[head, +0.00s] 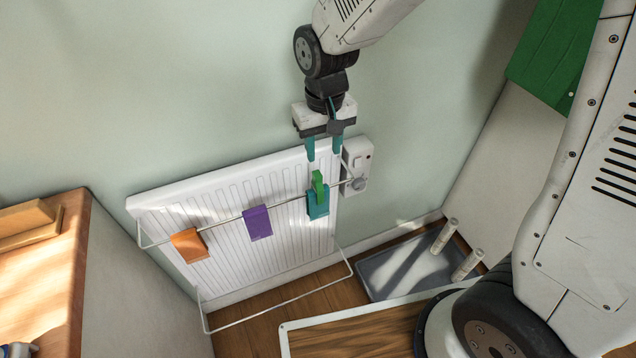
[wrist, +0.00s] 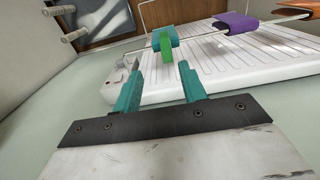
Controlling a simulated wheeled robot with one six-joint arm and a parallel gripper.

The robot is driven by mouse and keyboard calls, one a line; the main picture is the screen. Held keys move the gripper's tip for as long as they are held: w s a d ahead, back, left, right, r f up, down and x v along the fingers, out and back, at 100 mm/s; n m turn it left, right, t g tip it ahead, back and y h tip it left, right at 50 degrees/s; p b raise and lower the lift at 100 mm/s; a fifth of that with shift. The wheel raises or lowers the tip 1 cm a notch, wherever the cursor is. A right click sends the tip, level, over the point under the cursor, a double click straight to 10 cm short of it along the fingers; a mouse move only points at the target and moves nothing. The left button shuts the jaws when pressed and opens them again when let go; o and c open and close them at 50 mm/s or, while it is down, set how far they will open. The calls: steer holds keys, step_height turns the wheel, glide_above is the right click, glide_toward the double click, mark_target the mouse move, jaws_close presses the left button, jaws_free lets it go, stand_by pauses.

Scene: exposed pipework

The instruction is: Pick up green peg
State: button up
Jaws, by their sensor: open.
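The green peg (head: 318,187) is clipped over the radiator's front rail, on top of a teal cloth (head: 318,206). In the wrist view the green peg (wrist: 166,47) shows beyond and between the fingertips, with the teal cloth (wrist: 157,36) around it. My gripper (head: 324,155) is open and empty, its two teal fingers pointing down just above the peg. The fingers also show in the wrist view (wrist: 161,70), apart from the peg.
The white radiator (head: 165,210) stands against the wall. A purple cloth (head: 257,222) and an orange cloth (head: 189,245) hang on its rail to the left. A white valve box (head: 357,160) is close on the right. A grey tray (head: 385,272) with two upright pipes lies on the floor.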

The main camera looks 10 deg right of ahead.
mark_target(317, 174)
steer(key=f, duration=0.6)
steer(key=a+f, duration=0.1)
steer(key=f, duration=0.2)
steer(key=shift+w, duration=0.3)
steer(key=shift+a, duration=0.1)
jaws_close()
